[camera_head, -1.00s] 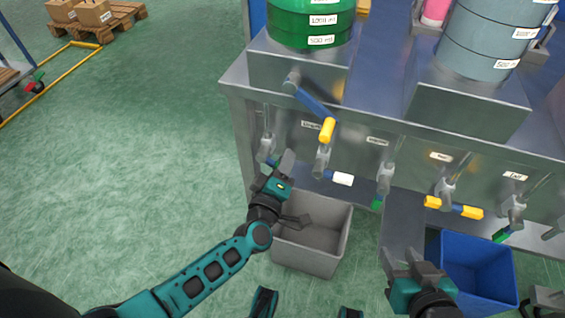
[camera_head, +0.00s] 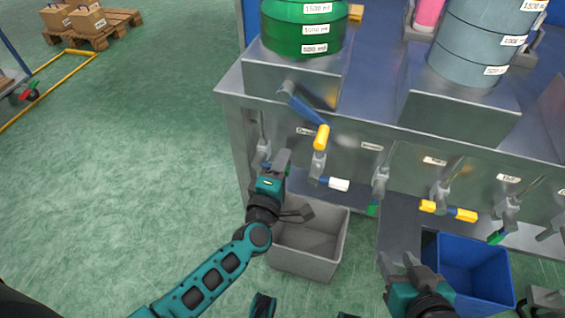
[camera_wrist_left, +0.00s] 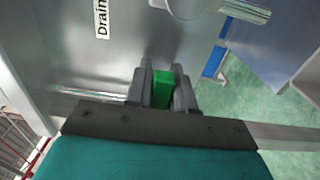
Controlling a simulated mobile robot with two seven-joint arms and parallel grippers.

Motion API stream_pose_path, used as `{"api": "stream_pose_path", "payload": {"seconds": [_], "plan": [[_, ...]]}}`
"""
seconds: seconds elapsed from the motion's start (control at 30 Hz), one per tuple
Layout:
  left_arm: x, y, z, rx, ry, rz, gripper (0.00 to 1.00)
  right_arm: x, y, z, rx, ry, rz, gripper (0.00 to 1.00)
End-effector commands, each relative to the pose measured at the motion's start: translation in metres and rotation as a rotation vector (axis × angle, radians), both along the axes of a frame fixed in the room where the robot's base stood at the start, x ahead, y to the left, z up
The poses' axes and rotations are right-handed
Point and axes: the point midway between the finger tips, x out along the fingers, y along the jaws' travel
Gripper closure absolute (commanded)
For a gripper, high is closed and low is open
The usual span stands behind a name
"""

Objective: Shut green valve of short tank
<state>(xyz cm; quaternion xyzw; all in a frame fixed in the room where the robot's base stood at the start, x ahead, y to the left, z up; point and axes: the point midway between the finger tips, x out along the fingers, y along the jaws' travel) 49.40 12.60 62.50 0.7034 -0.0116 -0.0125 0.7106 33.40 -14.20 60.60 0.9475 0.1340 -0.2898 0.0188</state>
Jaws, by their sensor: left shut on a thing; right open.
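My left gripper (camera_head: 277,163) is at the leftmost valve (camera_head: 263,150) on the front of the metal bench, under the green tank (camera_head: 303,32). In the left wrist view its fingers are shut on a green valve handle (camera_wrist_left: 165,88), whose green end shows between them. In the head view the gripper hides most of this handle. My right gripper (camera_head: 408,265) is open and empty, low on the right, apart from the valves.
Other valves with yellow (camera_head: 321,138), white (camera_head: 339,184) and green (camera_head: 373,209) handle ends line the bench front. A grey bin (camera_head: 308,262) stands below my left gripper, a blue bin (camera_head: 470,270) to the right.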

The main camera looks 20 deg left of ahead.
Motion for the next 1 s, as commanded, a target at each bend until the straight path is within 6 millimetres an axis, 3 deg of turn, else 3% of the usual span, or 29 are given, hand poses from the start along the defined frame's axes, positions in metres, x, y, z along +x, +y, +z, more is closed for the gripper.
{"api": "stream_pose_path", "payload": {"seconds": [0.27,0.3,0.5,1.0], "plan": [[0.0011,-0.0016,0.0027,-0.014,-0.004,-0.002,1.00,-0.0002,-0.0001,0.0002,0.000,0.001,0.000,0.57],[0.0011,-0.0017,0.0027,-0.014,-0.004,-0.002,0.76,-0.0002,-0.0001,0.0002,0.000,0.001,0.000,0.57],[0.0008,-0.0012,0.0021,-0.010,-0.003,-0.001,0.57,-0.0003,0.0000,0.0002,0.000,0.001,0.000,0.57],[0.0001,-0.0016,0.0008,-0.006,-0.001,0.000,0.56,-0.0003,0.0003,0.0008,0.000,0.001,0.001,0.57]]}}
